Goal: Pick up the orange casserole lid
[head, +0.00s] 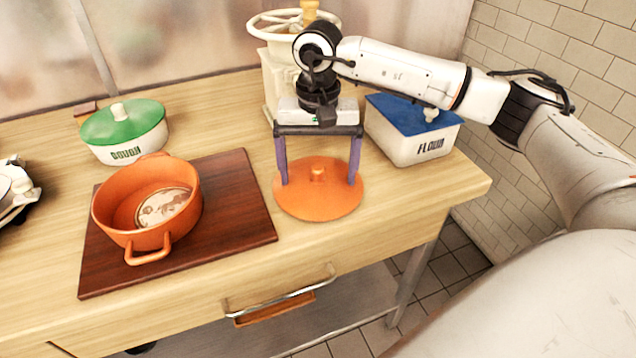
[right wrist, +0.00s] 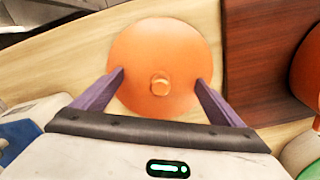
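The orange casserole lid (head: 318,200) lies flat on the wooden counter, to the right of the dark board, with its knob up. It also shows in the right wrist view (right wrist: 160,55). My right gripper (head: 319,183) is open above the lid, its purple fingers spread wide on either side of the knob. The knob stands free between the fingers and nothing is held. The orange casserole (head: 195,205) sits uncovered on the dark board, with a round pale picture on its inside bottom. My left gripper is not in view.
A dark wooden board (head: 240,215) lies left of the lid. A green-lidded dough container (head: 128,150) stands behind the casserole. A blue-lidded flour container (head: 400,150) stands at the right, near my right arm. A cream device with a wheel (head: 275,75) stands behind my gripper.

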